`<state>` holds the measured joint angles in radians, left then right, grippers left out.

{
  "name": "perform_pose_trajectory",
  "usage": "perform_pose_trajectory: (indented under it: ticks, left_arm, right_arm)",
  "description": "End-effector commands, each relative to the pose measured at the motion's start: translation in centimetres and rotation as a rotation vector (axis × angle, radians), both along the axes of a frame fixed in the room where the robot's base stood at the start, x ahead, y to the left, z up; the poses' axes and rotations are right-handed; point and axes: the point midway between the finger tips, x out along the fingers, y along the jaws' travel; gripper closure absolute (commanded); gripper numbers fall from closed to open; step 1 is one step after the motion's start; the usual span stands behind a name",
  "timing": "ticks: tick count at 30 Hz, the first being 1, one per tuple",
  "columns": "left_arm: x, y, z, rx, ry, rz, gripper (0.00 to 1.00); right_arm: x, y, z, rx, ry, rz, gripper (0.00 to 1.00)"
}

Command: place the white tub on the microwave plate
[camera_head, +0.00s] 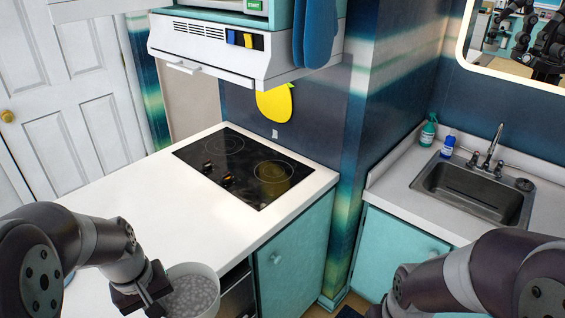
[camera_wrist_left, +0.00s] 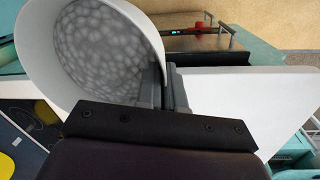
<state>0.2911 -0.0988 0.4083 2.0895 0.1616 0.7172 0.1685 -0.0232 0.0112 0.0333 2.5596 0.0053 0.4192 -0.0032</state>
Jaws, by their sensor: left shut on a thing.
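The white tub (camera_head: 196,286) is at the bottom of the head view, beside the front edge of the white counter. Its inside looks grey and speckled. My left gripper (camera_head: 152,292) is shut on the tub's wall. In the left wrist view the tub (camera_wrist_left: 148,28) fills the upper left, and the fingers of my left gripper (camera_wrist_left: 165,88) pinch its rim. The tub's underside is hidden. The microwave plate is not visible. My right arm shows at the lower right, but its fingers are out of frame.
A teal appliance (camera_head: 284,12), cut off by the frame, sits above the white range hood (camera_head: 205,48), with a blue cloth (camera_head: 316,35) hanging beside it. The black cooktop (camera_head: 243,165) is bare. White counter (camera_head: 125,215) around it is clear. A sink (camera_head: 470,195) and two bottles stand right.

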Motion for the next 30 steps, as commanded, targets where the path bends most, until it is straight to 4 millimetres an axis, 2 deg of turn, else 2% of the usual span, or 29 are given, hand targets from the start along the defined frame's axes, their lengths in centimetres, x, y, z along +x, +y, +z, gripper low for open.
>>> perform_pose_trajectory:
  ticks: [5, 8, 11, 15, 18, 21, 24, 30]
  left_arm:
    - [4.3, 0.1, -0.9, -0.001, 0.001, -0.169, 1.0]
    - [6.8, -0.2, -2.3, -0.003, 0.002, -0.275, 1.0]
    - [9.4, -1.0, -4.5, -0.004, 0.005, -0.383, 1.0]
    - [12.1, -2.9, -9.3, -0.005, 0.005, -0.509, 1.0]
    - [12.4, -4.3, -12.6, -0.004, 0.004, -0.545, 1.0]
    - [11.7, -5.3, -14.8, -0.002, 0.001, -0.566, 1.0]
    - [11.1, -5.8, -15.8, -0.002, 0.0, -0.576, 1.0]
    - [11.0, -6.1, -15.9, -0.001, -0.002, -0.583, 1.0]
  right_arm:
    - [0.0, 0.0, 0.0, 0.0, 0.0, 0.0, 0.57]
    - [0.0, 0.0, 0.0, 0.0, 0.0, 0.0, 0.57]
    - [0.0, 0.0, 0.0, 0.0, 0.0, 0.0, 0.57]
    - [0.0, 0.0, 0.0, 0.0, 0.0, 0.0, 0.57]
    - [0.0, 0.0, 0.0, 0.0, 0.0, 0.0, 0.57]
    - [0.0, 0.0, 0.0, 0.0, 0.0, 0.0, 0.57]
    - [0.0, 0.0, 0.0, 0.0, 0.0, 0.0, 0.57]
    - [0.0, 0.0, 0.0, 0.0, 0.0, 0.0, 0.57]
